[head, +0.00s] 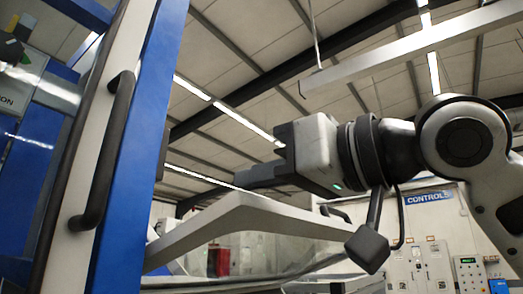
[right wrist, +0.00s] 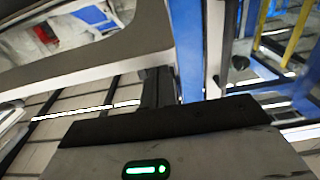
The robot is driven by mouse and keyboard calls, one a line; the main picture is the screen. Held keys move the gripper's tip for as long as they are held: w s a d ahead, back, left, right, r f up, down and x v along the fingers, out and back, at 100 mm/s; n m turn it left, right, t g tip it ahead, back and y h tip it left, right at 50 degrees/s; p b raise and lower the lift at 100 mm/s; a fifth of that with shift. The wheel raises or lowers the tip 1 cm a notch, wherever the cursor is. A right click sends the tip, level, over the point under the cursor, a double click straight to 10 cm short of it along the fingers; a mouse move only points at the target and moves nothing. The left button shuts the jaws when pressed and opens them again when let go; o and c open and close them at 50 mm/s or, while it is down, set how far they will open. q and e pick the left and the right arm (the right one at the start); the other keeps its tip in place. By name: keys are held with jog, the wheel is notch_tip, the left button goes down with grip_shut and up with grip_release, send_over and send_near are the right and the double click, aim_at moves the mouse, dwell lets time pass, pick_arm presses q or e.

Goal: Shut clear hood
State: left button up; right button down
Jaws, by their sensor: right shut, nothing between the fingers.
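The clear hood shows in the head view as a pale angled frame (head: 225,218) with see-through panel below it, right of a blue and white post. In the right wrist view its pale frame edge (right wrist: 95,68) crosses the upper left. My right gripper (head: 242,179) comes in from the right, its dark fingers shut and empty, pointing left just above the hood frame in the picture. The fingers also show in the right wrist view (right wrist: 157,80), close to the frame edge; I cannot tell whether they touch it. My left gripper is not in view.
A blue and white post (head: 135,150) with a long black handle (head: 103,150) stands at the left. A grey beam (head: 410,45) hangs at the upper right. A control panel (head: 425,262) stands in the background.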

jog(key=shift+a+f, duration=0.1)
jog(key=shift+f, duration=0.15)
